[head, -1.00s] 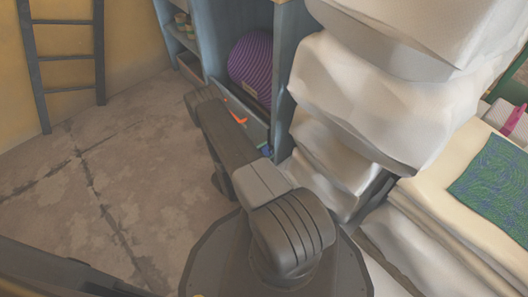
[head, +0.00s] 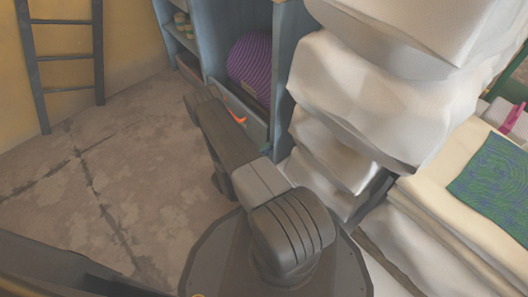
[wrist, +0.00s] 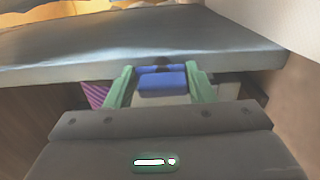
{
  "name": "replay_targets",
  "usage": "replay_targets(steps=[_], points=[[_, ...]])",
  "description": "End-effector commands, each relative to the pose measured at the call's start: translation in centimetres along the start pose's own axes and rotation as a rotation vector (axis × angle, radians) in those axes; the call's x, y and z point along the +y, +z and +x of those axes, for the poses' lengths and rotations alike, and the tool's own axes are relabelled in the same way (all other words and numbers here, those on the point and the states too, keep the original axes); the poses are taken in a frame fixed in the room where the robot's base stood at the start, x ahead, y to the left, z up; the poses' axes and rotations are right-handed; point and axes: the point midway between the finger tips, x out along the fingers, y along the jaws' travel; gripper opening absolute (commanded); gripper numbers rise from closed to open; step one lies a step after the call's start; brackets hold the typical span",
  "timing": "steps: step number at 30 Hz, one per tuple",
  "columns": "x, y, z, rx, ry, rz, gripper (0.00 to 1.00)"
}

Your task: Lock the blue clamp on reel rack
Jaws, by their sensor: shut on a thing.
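The blue clamp (wrist: 162,84) shows in the wrist view as a blue block in the middle. My gripper (wrist: 160,73) has green fingers on both sides of it and is shut on it. The clamp sits just below the front edge of a blue-grey board (wrist: 140,52). Whether the clamp is locked cannot be told. In the head view my arm hides the gripper and most of the area around it. The rack (head: 283,72) stands there as a blue-grey shelf unit, with a purple reel (head: 250,66) in it.
An orange item (head: 237,117) lies at the rack's lower front. A stack of white bundles (head: 350,95) stands close right of my arm. Layered cream sheets with a green-blue patterned cloth (head: 495,172) lie farther right. Open floor (head: 110,170) is on the left, with a ladder (head: 64,55) behind.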

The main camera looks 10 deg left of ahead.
Motion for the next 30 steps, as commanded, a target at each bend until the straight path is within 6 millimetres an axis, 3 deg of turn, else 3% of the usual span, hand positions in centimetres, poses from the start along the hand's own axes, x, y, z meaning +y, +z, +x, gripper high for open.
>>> replay_targets(steps=[1,17,18,20,30], points=[[-0.65,0.48,-0.02,-0.005,-0.012,-0.001,0.26],[-0.67,0.4,-0.03,-0.003,-0.012,0.023,0.26],[-0.68,0.4,-0.03,-0.003,-0.012,0.023,0.55],[-0.66,0.38,-0.03,-0.003,-0.011,0.023,0.65],[-0.27,0.07,-0.3,0.001,-0.007,0.027,0.65]])
